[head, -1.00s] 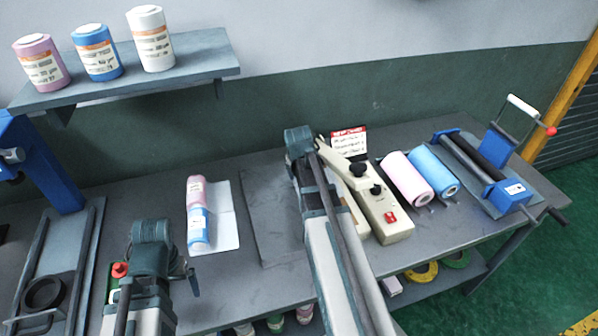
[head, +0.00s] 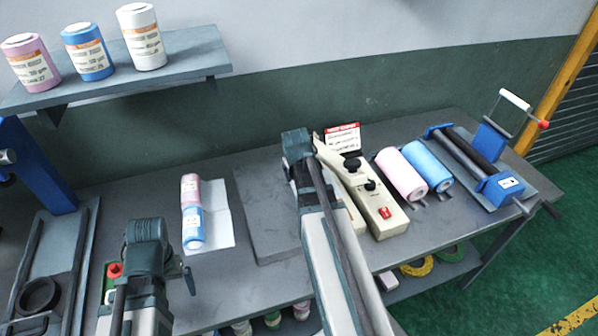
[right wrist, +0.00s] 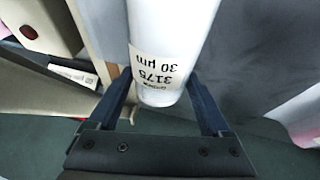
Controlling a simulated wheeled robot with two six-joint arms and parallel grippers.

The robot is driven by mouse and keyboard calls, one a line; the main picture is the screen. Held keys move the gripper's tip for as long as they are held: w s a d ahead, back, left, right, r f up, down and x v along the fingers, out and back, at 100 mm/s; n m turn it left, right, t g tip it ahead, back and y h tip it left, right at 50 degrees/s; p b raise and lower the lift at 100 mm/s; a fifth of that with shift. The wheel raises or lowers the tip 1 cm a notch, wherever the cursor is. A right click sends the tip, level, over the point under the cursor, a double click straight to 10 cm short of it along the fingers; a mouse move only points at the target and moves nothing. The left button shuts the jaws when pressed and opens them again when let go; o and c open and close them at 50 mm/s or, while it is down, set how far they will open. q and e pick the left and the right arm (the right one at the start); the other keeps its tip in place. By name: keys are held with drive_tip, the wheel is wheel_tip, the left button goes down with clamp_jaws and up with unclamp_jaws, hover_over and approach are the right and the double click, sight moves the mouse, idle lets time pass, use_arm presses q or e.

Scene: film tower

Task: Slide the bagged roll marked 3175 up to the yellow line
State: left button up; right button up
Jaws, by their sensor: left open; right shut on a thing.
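The bagged roll marked 3175 (right wrist: 185,30) is white, with a label that reads 3175 and 30 µm, upside down in the right wrist view. My right gripper (right wrist: 165,92) is shut on it, one dark finger on each side. In the head view my right wrist hides the roll and the fingertips, over the grey board (head: 262,222) left of the cream sealer. My left gripper (head: 185,280) is at the lower left, pointing down and open, with nothing seen in it. The only yellow line I see is a floor stripe (head: 572,318) at the lower right.
The cream sealer (head: 384,212) stands close right of my right arm, before a red-topped sign (head: 343,137). Beyond are pink (head: 398,172) and blue rolls (head: 430,166) and a blue-ended roller stand (head: 500,187).

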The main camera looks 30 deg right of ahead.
drive_tip(key=o, duration=1.5)
use_arm(q)
wheel_tip(320, 180, up, 12)
drive_tip(key=p, duration=1.2)
drive_tip(key=shift+r+p, duration=0.25)
drive_tip(key=shift+p, duration=0.05)
use_arm(e)
drive_tip(key=v, duration=1.3)
drive_tip(key=shift+s+a+r, duration=0.1)
drive_tip(key=shift+a+r, duration=0.05)
drive_tip(key=shift+r, duration=0.2)
use_arm(q)
drive_tip(key=shift+f, duration=0.15)
use_arm(e)
drive_tip(key=shift+f, duration=0.1)
use_arm(q)
wheel_tip(320, 180, down, 12)
drive_tip(key=b, duration=1.2)
use_arm(e)
drive_tip(key=x, duration=1.3)
drive_tip(key=shift+f, duration=0.2)
drive_tip(key=shift+w, duration=0.2)
